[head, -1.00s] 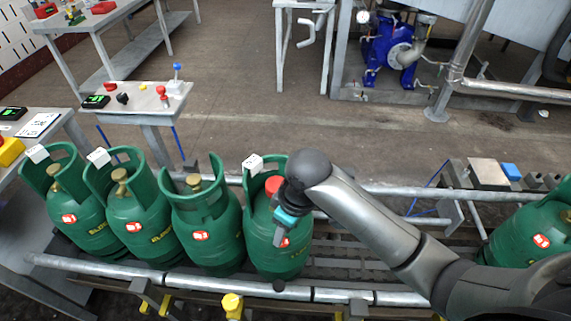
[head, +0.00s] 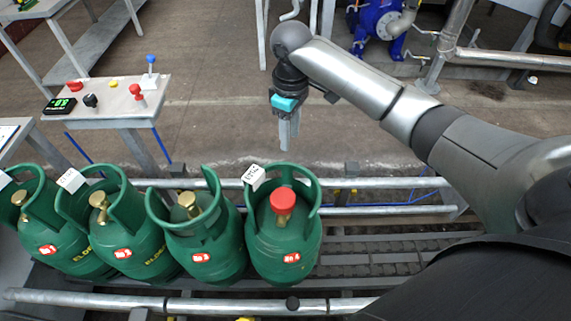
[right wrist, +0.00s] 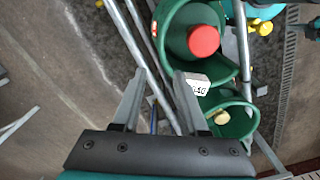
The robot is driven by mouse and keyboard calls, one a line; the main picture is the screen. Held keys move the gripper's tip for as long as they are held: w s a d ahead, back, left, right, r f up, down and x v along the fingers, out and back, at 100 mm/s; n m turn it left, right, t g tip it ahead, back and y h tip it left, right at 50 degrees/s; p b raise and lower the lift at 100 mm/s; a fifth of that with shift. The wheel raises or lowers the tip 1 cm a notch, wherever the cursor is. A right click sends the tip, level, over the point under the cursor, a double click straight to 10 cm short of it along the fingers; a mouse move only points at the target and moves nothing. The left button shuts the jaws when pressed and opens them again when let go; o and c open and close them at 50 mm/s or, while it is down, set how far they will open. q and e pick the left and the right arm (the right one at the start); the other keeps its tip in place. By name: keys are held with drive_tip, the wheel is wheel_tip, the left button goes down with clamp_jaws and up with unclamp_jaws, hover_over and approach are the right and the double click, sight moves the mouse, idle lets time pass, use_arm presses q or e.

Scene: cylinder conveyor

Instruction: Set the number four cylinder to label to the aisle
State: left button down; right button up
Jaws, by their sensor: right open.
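A row of green cylinders stands upright on the conveyor in the head view. The rightmost one (head: 284,240) has a red cap (head: 284,200) and a small red-and-white sticker that seems to read No 4. A white label tag (head: 253,177) sits on its collar rim. My right gripper (head: 288,143) is open and empty, pointing down behind this cylinder, over the aisle floor (head: 205,125). In the right wrist view its fingers (right wrist: 158,95) are apart, with the label tag (right wrist: 194,84) close by the right finger; contact cannot be told. My left gripper is not in view.
Other green cylinders (head: 200,240) stand close on the left; some carry white tags (head: 71,180). Conveyor rails (head: 380,183) run in front and behind. A control table (head: 110,95) stands at back left, a blue pump (head: 375,25) at back right. The conveyor right of the row is bare.

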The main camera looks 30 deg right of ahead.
drive_tip(key=b, duration=0.2)
hover_over(290, 172)
wheel_tip(290, 172, down, 6)
drive_tip(key=shift+w+d+r, duration=0.1)
drive_tip(key=shift+w, duration=0.05)
wheel_tip(290, 172, down, 7)
drive_tip(key=shift+f+b, duration=0.15)
drive_tip(key=shift+b, duration=0.85)
drive_tip(key=shift+f, duration=0.45)
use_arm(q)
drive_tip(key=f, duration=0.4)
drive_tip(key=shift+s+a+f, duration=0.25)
use_arm(e)
clamp_jaws()
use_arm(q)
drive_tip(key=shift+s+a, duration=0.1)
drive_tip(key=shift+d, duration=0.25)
use_arm(e)
drive_tip(key=shift+w, duration=0.1)
